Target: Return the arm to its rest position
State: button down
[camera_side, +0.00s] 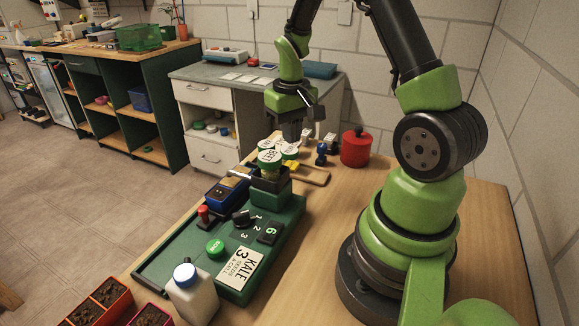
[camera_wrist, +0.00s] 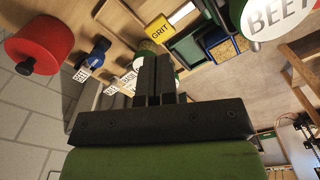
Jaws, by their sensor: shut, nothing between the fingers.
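My gripper (camera_side: 291,132) hangs from the green and black arm above the wooden bench, just above and behind the green-lidded jars. Its two black fingers show in the wrist view (camera_wrist: 156,75), close together with nothing between them. A green-lidded jar (camera_side: 269,160) stands on the green seeder box (camera_side: 270,190). In the wrist view a large white lid marked BEET (camera_wrist: 265,18) shows at the top right. My arm is bent over the bench, with its base at the right in the side view.
A red canister (camera_side: 356,148) stands right of my gripper, with small blue bottles (camera_side: 321,155) between. The green panel (camera_side: 165,262) carries a KALE card (camera_side: 240,269). A white bottle (camera_side: 192,297) and orange-rimmed soil trays (camera_side: 108,292) are in front. The bench's right side near my base is mostly bare.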

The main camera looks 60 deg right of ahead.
jog(key=s+a+r+n+t, duration=0.1)
jog(key=s+a+r+t, duration=0.15)
jog(key=a+r, duration=0.5)
jog(key=s+a+r+t, duration=0.25)
jog(key=a+r, duration=0.35)
jog(key=r, duration=0.3)
jog(key=s+a+r+n+t+y, duration=0.1)
jog(key=s+a+r+t+y, duration=0.1)
jog(key=s+a, duration=0.2)
jog(key=shift+s+a, duration=0.25)
jog(key=shift+s, duration=0.7)
